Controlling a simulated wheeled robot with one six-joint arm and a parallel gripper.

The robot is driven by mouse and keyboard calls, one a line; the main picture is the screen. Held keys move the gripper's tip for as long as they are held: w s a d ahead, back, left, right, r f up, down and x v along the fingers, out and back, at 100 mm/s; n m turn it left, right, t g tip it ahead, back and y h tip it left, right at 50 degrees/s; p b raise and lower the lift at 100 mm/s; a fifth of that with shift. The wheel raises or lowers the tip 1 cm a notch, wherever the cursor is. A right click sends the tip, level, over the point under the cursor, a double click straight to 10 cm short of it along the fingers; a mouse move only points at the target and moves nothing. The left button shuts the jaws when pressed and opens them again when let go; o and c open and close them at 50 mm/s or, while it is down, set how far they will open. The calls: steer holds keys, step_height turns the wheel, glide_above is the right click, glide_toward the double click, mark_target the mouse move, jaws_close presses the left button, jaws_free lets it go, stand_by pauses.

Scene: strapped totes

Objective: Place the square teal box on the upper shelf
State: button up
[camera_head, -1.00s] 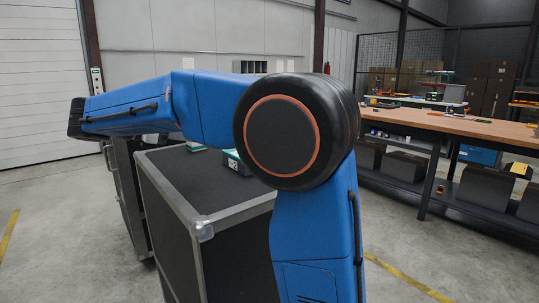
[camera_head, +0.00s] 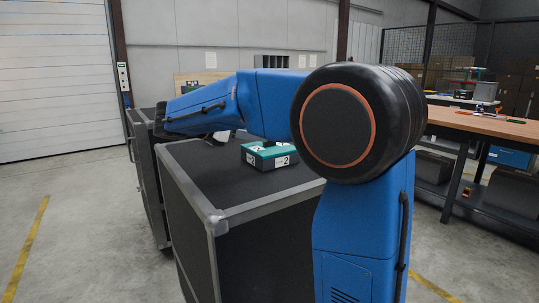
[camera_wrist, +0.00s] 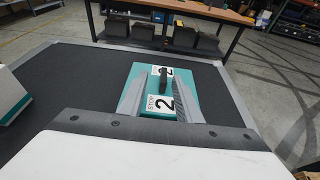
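A teal box (camera_head: 270,156) with white labels reading "2" sits on the black case top (camera_head: 195,165). In the wrist view this teal box (camera_wrist: 160,76) lies below my gripper (camera_wrist: 159,90), with a dark strap or handle on its top. My two fingers are apart, over the box, on either side of the strap; I cannot tell whether they touch the box. A second teal and white box (camera_wrist: 10,98) shows partly at the left edge of the wrist view. In the head view my arm hides my gripper. I cannot make out which surface is the upper shelf.
A wooden-topped workbench (camera_head: 480,124) with a dark lower shelf holding dark bins stands at the right. Another dark case (camera_head: 146,170) stands behind the near one. Open concrete floor (camera_head: 80,220) lies at the left. A grey pigeonhole rack (camera_head: 271,61) is at the back wall.

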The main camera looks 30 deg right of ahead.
mark_target(270, 139)
steer(key=x, duration=0.2)
steer(key=s+x, duration=0.1)
steer(key=x, duration=0.1)
steer(key=shift+d+f, duration=0.2)
steer(key=shift+d, duration=0.15)
steer(key=shift+d+f, duration=0.15)
steer(key=shift+d, duration=0.25)
steer(key=shift+w, duration=0.1)
steer(key=shift+c, duration=0.3)
jaws_close()
